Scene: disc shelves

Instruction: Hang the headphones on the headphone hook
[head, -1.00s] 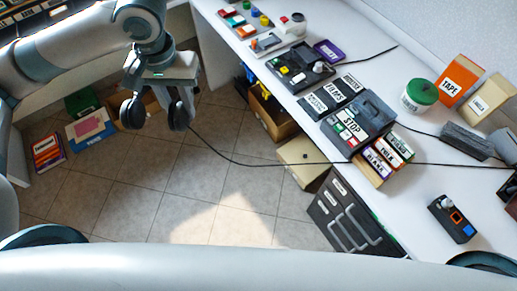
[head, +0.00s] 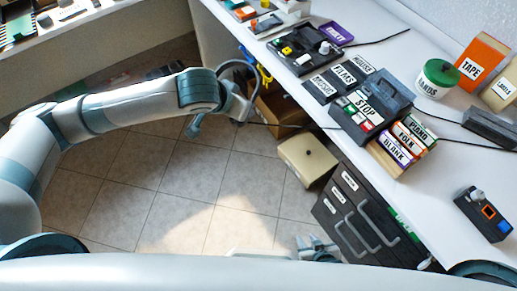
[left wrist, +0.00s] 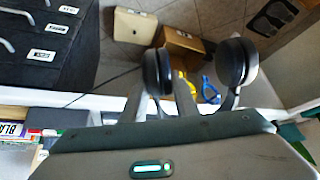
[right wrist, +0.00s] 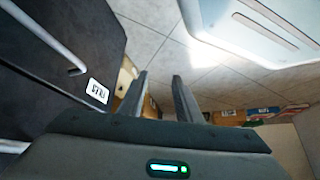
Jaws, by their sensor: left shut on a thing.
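The headphones show in the left wrist view as two dark round ear cups (left wrist: 237,62), one at each side of the right finger. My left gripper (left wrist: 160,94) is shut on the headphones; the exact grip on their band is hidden. I cannot make out the headphone hook. My right gripper (head: 315,245) is low beside the dark drawer cabinet; in the right wrist view its fingers (right wrist: 159,80) are apart and empty.
The white desk (head: 440,180) carries labelled boxes, a green-lidded jar (head: 436,80) and a black device. Blue and yellow items (left wrist: 208,90) hang by the desk's side. A beige box (head: 306,158) and the drawer cabinet (head: 352,212) stand below. The tiled floor is open.

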